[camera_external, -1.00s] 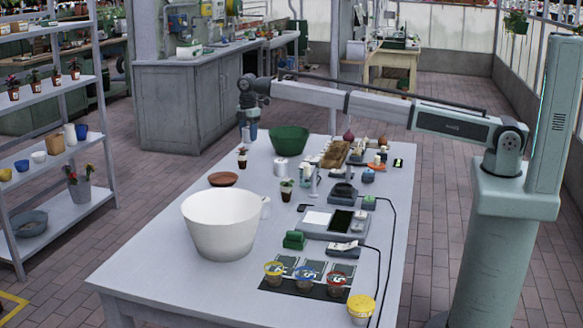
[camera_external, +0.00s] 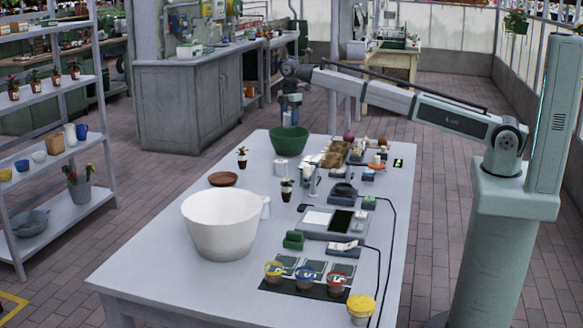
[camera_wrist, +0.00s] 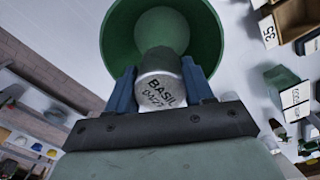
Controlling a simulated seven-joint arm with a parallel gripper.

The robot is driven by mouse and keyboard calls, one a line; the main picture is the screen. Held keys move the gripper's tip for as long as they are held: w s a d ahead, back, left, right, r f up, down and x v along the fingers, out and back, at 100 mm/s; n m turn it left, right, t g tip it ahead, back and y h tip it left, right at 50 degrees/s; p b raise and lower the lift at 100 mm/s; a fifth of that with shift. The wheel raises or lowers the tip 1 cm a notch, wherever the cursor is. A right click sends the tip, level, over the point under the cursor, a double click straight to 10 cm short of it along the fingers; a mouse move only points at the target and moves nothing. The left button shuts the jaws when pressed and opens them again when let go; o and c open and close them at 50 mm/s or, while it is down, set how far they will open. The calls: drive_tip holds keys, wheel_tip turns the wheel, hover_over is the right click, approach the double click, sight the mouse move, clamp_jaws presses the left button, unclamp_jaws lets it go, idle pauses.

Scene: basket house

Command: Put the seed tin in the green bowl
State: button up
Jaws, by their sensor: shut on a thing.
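The seed tin (camera_wrist: 158,80) is a small silver can, with "BASIL" readable on it in the wrist view. My gripper (camera_wrist: 160,72) is shut on it, with one blue finger on each side. The green bowl (camera_wrist: 112,25) lies beyond the tin in the wrist view, its round inside open. In the external view the green bowl (camera_external: 290,142) stands at the far end of the table, and my gripper (camera_external: 289,118) is directly above it. The tin is hard to make out there. I cannot tell from the pictures whether it touches the bowl.
A large white tub (camera_external: 221,225) takes up the near left. The table (camera_external: 160,255) is clear around its left edge.

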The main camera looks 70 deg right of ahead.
drive_tip(key=shift+f, duration=5)
drive_tip(key=shift+f, duration=0.1)
drive_tip(key=o, duration=1)
drive_tip(key=shift+o, duration=0.2)
wheel_tip(320, 180, up, 12)
drive_tip(key=shift+s+a+r, duration=0.1)
drive_tip(key=shift+r, duration=0.05)
